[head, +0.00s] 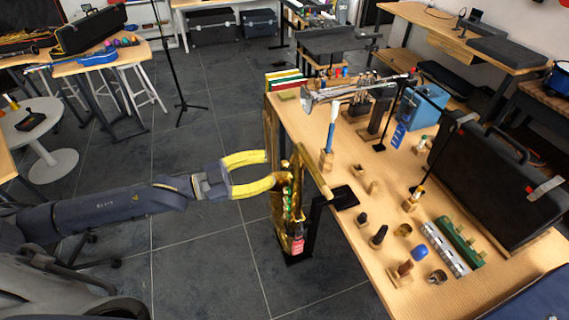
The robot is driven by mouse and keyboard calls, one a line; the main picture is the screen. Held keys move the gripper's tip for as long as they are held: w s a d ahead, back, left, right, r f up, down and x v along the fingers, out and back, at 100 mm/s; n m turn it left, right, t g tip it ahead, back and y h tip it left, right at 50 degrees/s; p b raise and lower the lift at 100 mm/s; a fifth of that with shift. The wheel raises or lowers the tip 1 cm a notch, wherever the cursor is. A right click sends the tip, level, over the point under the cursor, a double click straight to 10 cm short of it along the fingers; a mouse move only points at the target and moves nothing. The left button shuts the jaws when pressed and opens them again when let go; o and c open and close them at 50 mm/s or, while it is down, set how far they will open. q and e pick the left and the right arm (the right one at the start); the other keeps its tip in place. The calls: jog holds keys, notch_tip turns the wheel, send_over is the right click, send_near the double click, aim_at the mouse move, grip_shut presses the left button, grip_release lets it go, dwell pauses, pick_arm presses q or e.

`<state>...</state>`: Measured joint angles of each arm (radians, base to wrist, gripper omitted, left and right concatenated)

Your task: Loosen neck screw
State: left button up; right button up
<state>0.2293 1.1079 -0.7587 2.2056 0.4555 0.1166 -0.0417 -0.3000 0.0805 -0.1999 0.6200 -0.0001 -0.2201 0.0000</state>
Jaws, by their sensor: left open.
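A gold saxophone (293,228) stands upright on a dark stand (313,235) at the left edge of the wooden table, with a red tag (298,244) low on it. The neck screw is too small to make out near its top. My left gripper (270,168) has yellow fingers and reaches in from the left. It is open, with its fingertips close to the upper part of the saxophone. I cannot tell whether they touch it. My right gripper is out of view.
The table (345,230) holds a silver trumpet (345,92), a blue-handled brush (331,130), several small mouthpieces and a green-and-silver instrument (458,243). A large black case (490,185) stands at the right. The floor (215,255) left of the saxophone is clear.

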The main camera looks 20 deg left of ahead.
aim_at(282, 165)
pick_arm(q)
jog(key=shift+x, duration=2.7)
grip_shut()
